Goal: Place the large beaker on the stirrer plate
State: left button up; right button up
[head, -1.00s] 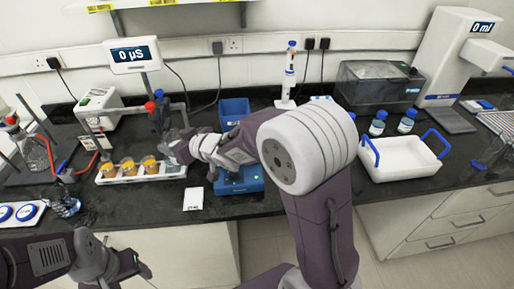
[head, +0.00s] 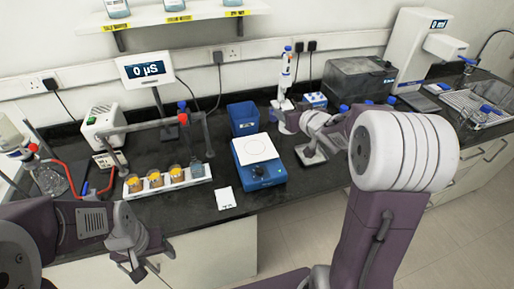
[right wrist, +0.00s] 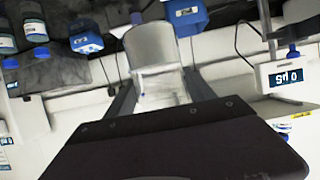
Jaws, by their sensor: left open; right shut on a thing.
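My right gripper (right wrist: 160,88) is shut on a clear glass beaker (right wrist: 152,48), which stands out between the fingers in the right wrist view. In the head view my right wrist is just right of the stirrer plate, and the beaker cannot be made out clearly there. My left gripper (head: 140,266) is open and empty at the bench's front edge, lower left.
A white rack (head: 165,185) with orange-filled vessels stands left of the stirrer plate. A white card (head: 226,198) lies in front. A blue bin (head: 242,118) and a pipette stand (head: 287,88) are behind. A pale grey square (head: 311,156) lies below my right wrist.

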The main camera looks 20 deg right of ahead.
jog(key=shift+w+f, duration=0.1)
jog(key=shift+f, duration=0.05)
jog(key=w+a+f+b, duration=0.1)
jog(key=a+f, duration=0.2)
jog(key=w+a+f+b, duration=0.1)
jog(key=w+a+f, duration=0.1)
jog(key=a+f, duration=0.2)
jog(key=w+a+f+b, duration=0.2)
jog(key=a+f, duration=0.1)
jog(key=shift+w+a+f, duration=0.1)
jog(key=shift+a+f, duration=0.05)
jog(key=shift+w+f, duration=0.15)
jog(key=shift+f, duration=0.1)
